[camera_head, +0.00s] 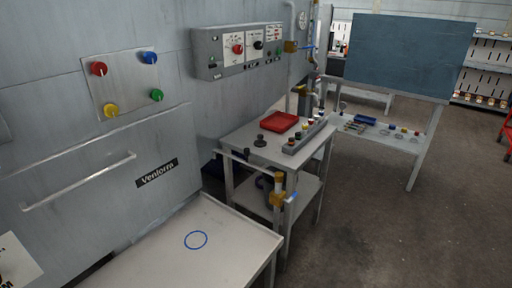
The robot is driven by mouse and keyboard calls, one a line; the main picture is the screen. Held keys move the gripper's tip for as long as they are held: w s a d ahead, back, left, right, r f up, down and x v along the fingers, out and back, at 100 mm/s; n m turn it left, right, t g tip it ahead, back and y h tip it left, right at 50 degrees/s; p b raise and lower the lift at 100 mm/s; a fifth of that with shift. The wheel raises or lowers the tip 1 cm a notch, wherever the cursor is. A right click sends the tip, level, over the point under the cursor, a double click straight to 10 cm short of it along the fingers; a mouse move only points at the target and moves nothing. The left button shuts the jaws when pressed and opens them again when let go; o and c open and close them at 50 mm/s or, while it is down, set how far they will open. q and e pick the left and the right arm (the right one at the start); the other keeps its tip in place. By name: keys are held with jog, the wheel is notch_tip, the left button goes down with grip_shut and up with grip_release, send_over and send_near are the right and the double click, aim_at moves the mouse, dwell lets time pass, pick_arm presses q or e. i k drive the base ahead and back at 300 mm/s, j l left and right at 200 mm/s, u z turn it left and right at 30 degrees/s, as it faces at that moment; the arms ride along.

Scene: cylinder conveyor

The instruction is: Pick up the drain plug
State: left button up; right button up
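A small dark piece with a wide base (260,141) stands on the left part of the small metal table (272,154); it may be the drain plug, but it is too small to be sure. Another dark knob-like piece (247,152) is near that table's left edge, by a pipe. Neither of my grippers shows in the head view.
The small table also bears a red tray (279,121) and a grey rack with several coloured caps (305,136). A nearer pale table (222,262) is bare except for a blue ring (196,240). Open floor (400,235) lies to the right.

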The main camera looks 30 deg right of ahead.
aim_at(260, 143)
jog(key=l+u, duration=0.3)
jog(key=l, duration=0.55)
jog(key=l+u, duration=0.3)
jog(key=l, duration=0.5)
jog(key=l+u, duration=0.3)
jog(key=l, duration=0.55)
jog(key=k, duration=0.05)
